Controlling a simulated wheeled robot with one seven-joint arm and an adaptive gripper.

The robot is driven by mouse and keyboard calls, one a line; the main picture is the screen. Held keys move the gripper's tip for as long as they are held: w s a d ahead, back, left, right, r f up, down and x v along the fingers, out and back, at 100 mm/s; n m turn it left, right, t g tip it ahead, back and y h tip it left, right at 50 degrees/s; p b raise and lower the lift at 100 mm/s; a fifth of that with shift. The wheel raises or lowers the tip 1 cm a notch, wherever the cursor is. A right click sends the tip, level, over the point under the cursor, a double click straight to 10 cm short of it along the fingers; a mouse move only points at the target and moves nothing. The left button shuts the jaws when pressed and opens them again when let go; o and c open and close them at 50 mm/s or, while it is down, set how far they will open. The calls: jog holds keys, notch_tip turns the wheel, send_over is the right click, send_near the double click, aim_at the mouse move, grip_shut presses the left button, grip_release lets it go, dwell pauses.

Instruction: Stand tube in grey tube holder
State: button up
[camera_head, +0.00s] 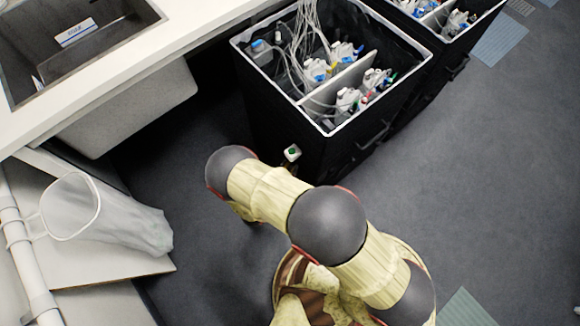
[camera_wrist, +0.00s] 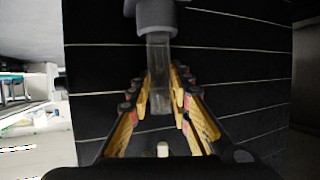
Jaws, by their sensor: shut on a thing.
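In the wrist view, my gripper (camera_wrist: 161,88) is shut on a clear tube (camera_wrist: 158,62), with its yellow fingers on either side. The tube has a wide grey cap (camera_wrist: 155,15) at the top of the picture. Its clear body runs down between the fingers. I cannot tell from this view whether the tube is upright in the room. In the head view, my arm's links show but my gripper and the tube do not. I cannot make out the grey tube holder in either view.
A white bench (camera_head: 115,65) with a sunken basin is at upper left. A clear bag in a hoop (camera_head: 120,222) hangs at left. Grey floor (camera_head: 480,170) is open at right.

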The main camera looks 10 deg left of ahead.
jog(key=shift+f, duration=0.6)
jog(key=o, duration=0.9)
jog(key=shift+c, duration=0.2)
jog(key=v, duration=1.2)
